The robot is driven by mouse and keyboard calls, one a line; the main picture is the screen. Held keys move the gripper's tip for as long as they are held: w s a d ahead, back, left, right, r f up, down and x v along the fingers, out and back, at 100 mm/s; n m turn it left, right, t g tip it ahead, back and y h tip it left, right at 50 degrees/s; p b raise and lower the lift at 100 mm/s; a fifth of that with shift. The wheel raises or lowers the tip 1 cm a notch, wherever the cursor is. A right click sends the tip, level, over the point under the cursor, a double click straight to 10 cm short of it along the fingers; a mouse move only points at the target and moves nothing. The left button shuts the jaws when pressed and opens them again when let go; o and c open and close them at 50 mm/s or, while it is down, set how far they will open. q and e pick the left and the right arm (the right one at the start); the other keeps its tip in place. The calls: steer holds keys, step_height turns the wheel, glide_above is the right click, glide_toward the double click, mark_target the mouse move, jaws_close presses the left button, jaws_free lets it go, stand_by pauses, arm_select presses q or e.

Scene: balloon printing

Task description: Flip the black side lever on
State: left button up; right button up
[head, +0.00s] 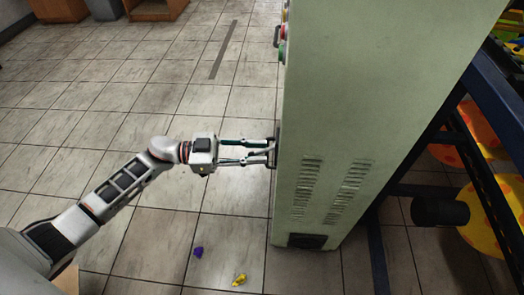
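A tall pale green cabinet (340,120) stands right of centre. A dark fitting (276,146), which may be the black side lever or its mount, shows on its left edge at mid-height. My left gripper (270,150) reaches in from the left, with its fingertips at this fitting. The two fingers look apart along their length, but the tips merge with the dark fitting. I cannot tell whether they touch it or are shut on it, nor the lever's position. My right gripper is not in view.
Red and green buttons (282,52) and a dark handle sit higher on the cabinet's left edge. A purple piece (198,252) and a yellow piece (239,280) lie on the tiled floor. A dark blue frame with coloured balloon-like shapes stands at the right. The floor at left is mostly clear.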

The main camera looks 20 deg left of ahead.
arm_select(q)
steer(key=shift+w+d, duration=0.25)
steer(key=shift+d, duration=0.45)
jaws_close()
steer(key=shift+a+f, duration=0.1)
